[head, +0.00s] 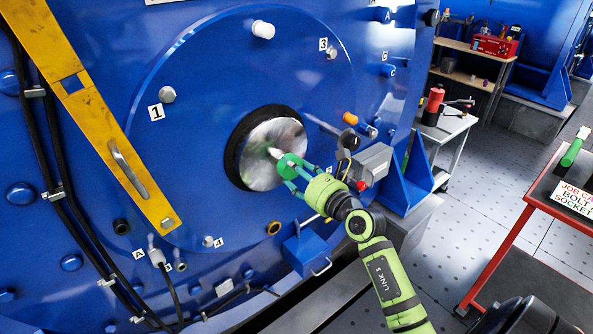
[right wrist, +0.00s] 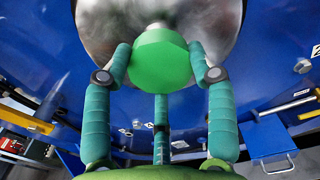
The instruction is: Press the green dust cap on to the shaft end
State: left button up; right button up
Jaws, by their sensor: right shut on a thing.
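The green dust cap (head: 287,163) is held in my right gripper (head: 293,171) in front of the shaft end. In the right wrist view the cap (right wrist: 159,60) sits between the teal fingers of my right gripper (right wrist: 160,75), which are shut on it. The round metal shaft face (head: 265,150) sits in a dark ring on the blue motor housing. A small pale stub (head: 274,153) stands out from it just behind the cap. It also shows as a stub (right wrist: 157,27) in the right wrist view. I cannot tell whether cap and stub touch. My left gripper is not seen.
A yellow bar (head: 100,125) with a handle crosses the housing at left. A grey box (head: 372,162) and a blue box (head: 306,250) stick out near my right arm. A red-framed cart (head: 527,215) stands at right, with open floor between.

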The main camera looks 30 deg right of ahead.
jog(key=shift+w+a+p, duration=0.1)
jog(key=shift+w+p, duration=0.3)
jog(key=shift+w, duration=1.2)
dwell(0.8)
jog(key=o, duration=0.9)
jog(key=s, duration=0.8)
jog(key=s+d, duration=0.1)
jog(key=s, duration=0.3)
